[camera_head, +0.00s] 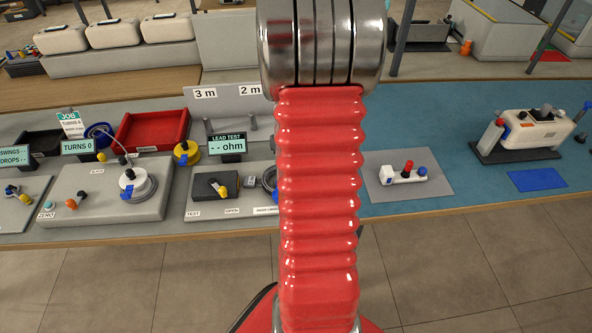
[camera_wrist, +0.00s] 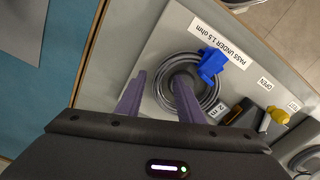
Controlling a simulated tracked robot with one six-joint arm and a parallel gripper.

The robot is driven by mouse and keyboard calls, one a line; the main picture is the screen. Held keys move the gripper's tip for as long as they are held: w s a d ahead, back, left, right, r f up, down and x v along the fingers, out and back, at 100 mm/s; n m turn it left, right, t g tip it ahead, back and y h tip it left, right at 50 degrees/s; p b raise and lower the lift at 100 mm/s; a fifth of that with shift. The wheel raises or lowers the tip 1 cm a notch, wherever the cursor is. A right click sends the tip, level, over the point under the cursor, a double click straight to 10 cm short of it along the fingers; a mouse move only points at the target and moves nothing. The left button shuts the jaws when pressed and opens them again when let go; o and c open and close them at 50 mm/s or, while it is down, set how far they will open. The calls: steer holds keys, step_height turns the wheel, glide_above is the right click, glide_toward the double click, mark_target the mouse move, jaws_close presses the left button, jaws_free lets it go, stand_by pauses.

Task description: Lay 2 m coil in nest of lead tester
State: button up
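The lead tester (camera_head: 205,208) stands on the bench left of my arm, with a display (camera_head: 228,145) reading "-- ohm". A grey cable coil (camera_wrist: 215,92) with a blue clip (camera_wrist: 211,65) and a "2 m" tag (camera_wrist: 222,110) lies on the tester's plate, seen in the wrist view. It seems to sit around a dark round centre. In the head view only the coil's left edge (camera_head: 269,178) shows beside my arm. My gripper (camera_wrist: 160,76) is open over the coil's left side, one purple finger over its middle, the other outside it. Contact cannot be told.
Left stand the winder (camera_head: 90,195) with another coil (camera_head: 138,186), a red tray (camera_head: 152,130) and a yellow spool (camera_head: 187,152). "3 m" and "2 m" pegs (camera_head: 222,124) are behind the tester. Right are a grey mat (camera_head: 435,187) with a small fixture and a white device (camera_head: 530,132).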

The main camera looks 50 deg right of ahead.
step_height(320, 180, up, 14)
steer(key=shift+f, duration=0.25)
stand_by(0.3)
steer(key=shift+d, duration=0.1)
stand_by(0.5)
steer(key=a+r+n+t, duration=0.1)
steer(key=a+r+t, duration=0.1)
steer(key=a, duration=1)
steer(key=s+a+r+n+t, duration=0.1)
steer(key=a+r+n, duration=0.1)
steer(key=a, duration=0.9)
steer(key=a+r+n+t, duration=0.2)
steer(key=a+r, duration=0.2)
steer(key=a, duration=0.8)
steer(key=shift+s+a+r+t, duration=0.3)
steer(key=shift+s+a, duration=0.05)
